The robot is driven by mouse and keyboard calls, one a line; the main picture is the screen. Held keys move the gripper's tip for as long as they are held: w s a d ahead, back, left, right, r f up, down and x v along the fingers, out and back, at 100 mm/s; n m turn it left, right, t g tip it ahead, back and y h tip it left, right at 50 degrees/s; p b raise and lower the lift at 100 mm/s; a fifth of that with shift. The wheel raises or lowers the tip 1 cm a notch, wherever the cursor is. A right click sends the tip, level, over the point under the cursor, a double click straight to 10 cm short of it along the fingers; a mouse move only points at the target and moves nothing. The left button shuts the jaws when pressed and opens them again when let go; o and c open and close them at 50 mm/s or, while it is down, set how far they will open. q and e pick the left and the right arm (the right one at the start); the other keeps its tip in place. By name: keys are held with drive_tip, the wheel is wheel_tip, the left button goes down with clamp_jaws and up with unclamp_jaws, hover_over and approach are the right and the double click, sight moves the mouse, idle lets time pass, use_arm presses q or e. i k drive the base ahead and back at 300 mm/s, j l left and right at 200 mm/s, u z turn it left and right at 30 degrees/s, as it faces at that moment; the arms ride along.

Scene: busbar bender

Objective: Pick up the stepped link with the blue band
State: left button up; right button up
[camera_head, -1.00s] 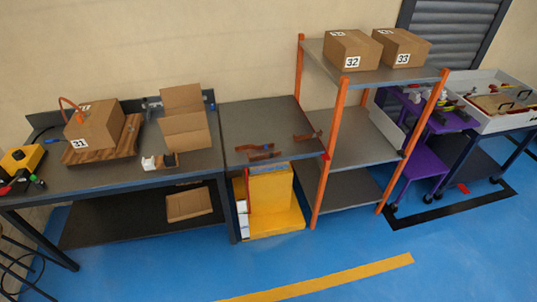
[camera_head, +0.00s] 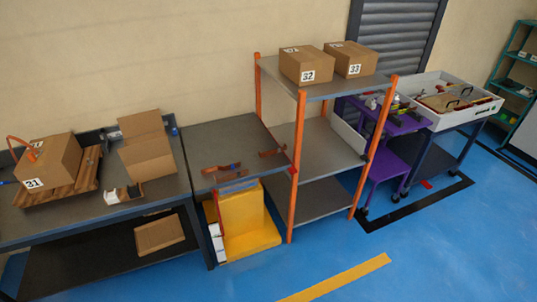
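Several small copper-brown links lie on the dark grey table in the middle (camera_head: 216,137). A close group of links (camera_head: 231,175) lies near its front edge. Another link (camera_head: 272,152) lies apart at the right side, near the orange shelf post. They are too small to tell which one is stepped or carries a blue band. Neither of my grippers is in view.
A workbench with box 31 (camera_head: 49,165) and an open carton (camera_head: 146,150) stands left. A yellow stand (camera_head: 241,220) is under the middle table. An orange-post shelf (camera_head: 319,147) holds boxes 32 and 33.

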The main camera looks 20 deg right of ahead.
sight(234, 166)
drive_tip(key=z, duration=0.85)
drive_tip(key=i+j+z, duration=0.1)
drive_tip(key=j+z, duration=0.2)
drive_tip(key=z, duration=0.15)
drive_tip(key=i+j+z, duration=0.1)
drive_tip(key=j+z, duration=0.6)
drive_tip(key=z, duration=0.15)
drive_tip(key=j+z, duration=0.45)
drive_tip(key=k+l, duration=0.05)
drive_tip(key=l, duration=0.05)
